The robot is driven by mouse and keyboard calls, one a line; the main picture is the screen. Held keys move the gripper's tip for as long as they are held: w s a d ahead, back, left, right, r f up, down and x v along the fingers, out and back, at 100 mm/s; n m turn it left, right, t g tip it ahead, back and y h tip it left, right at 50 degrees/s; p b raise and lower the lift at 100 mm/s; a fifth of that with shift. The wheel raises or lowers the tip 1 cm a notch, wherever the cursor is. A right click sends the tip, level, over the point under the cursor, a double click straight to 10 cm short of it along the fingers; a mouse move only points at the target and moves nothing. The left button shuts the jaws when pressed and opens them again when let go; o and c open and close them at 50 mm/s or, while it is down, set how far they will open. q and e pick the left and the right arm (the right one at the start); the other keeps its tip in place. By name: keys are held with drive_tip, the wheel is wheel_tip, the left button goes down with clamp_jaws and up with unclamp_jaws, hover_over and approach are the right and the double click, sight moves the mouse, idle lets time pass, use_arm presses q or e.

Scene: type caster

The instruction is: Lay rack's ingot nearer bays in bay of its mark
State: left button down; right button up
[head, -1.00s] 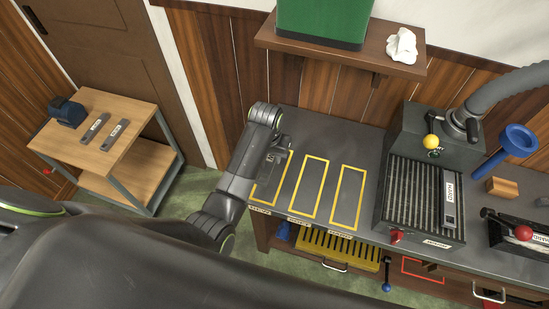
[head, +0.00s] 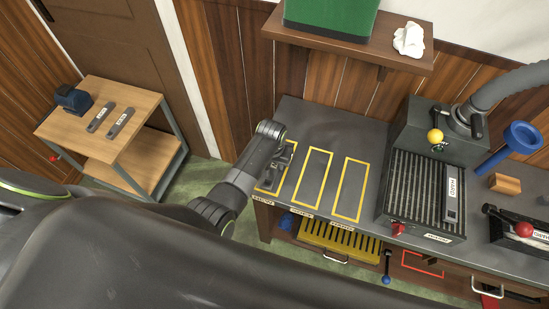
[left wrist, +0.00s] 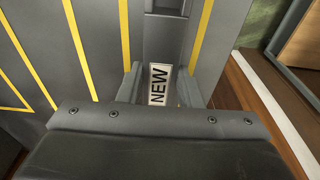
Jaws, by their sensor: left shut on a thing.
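My left gripper (head: 276,169) is over the leftmost yellow-outlined bay (head: 289,176) on the grey bench. In the left wrist view my left gripper (left wrist: 160,88) is shut on a dark grey ingot (left wrist: 166,42) with a white label reading NEW. The ingot lies lengthwise between the bay's yellow lines; whether it touches the bench I cannot tell. The middle bay (head: 302,203) and right bay (head: 339,213) are empty. Labels at the bays' front ends are too small to read. Another labelled ingot (head: 452,200) lies on the ribbed black rack (head: 413,190). My right gripper is not in view.
A wooden cart (head: 95,143) at left carries two grey ingots and a dark blue object (head: 72,99). A shelf (head: 345,40) hangs above the bench. A thick hose, a blue funnel (head: 522,136) and a wooden block (head: 504,183) are at right. A yellow slotted tray (head: 338,238) is below.

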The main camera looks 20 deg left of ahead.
sight(272, 169)
use_arm(q)
drive_tip(key=c, duration=1)
unclamp_jaws()
drive_tip(key=shift+s, duration=0.1)
drive_tip(key=shift+r, duration=0.5)
drive_tip(key=r, duration=0.3)
drive_tip(key=s+r, duration=0.1)
drive_tip(key=r, duration=0.7)
drive_tip(key=shift+s, duration=0.2)
drive_tip(key=shift+f, duration=0.1)
